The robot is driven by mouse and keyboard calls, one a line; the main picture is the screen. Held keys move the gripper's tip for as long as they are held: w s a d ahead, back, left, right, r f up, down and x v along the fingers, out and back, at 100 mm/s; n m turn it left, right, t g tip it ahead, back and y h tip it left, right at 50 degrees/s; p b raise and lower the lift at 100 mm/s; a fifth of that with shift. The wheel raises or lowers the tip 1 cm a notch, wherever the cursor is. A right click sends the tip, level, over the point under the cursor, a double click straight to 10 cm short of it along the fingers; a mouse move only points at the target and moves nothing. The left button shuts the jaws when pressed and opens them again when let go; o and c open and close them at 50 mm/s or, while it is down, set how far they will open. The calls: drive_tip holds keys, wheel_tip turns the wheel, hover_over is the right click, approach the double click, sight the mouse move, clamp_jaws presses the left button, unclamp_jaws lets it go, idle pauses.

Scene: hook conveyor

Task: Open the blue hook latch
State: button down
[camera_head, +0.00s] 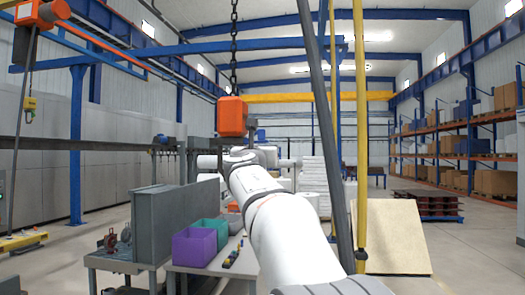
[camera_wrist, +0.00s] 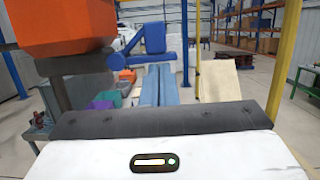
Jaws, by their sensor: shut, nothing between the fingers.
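The blue hook latch (camera_wrist: 154,40) shows in the wrist view as a bar with a raised block and a round end. It sits just right of the grey post under the orange hoist block (camera_wrist: 66,24). My gripper (camera_wrist: 158,68) is shut and empty. Its two fingers lie side by side, tips just below the latch bar in the picture; I cannot tell whether they touch it. In the head view the orange hoist block (camera_head: 232,116) hangs from a chain, and my arm hides most of what is below it. The latch is not clear there.
A yellow pole (camera_head: 361,140) and a dark slanted pole (camera_head: 328,140) stand right of my arm. Open floor lies at the right.

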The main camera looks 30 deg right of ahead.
drive_tip(key=shift+s+d+r+p, duration=0.15)
drive_tip(key=shift+r+p, duration=0.15)
drive_tip(key=shift+r, duration=0.3)
idle(0.5)
drive_tip(key=b+v, duration=0.3)
drive_tip(key=v, duration=0.4)
drive_tip(key=shift+s+a, duration=0.25)
drive_tip(key=shift+a, duration=0.05)
drive_tip(key=shift+w+d, duration=0.1)
drive_tip(key=p+x, duration=0.1)
drive_tip(key=x, duration=0.1)
drive_tip(key=shift+w+d, duration=0.2)
drive_tip(key=shift+s, duration=0.1)
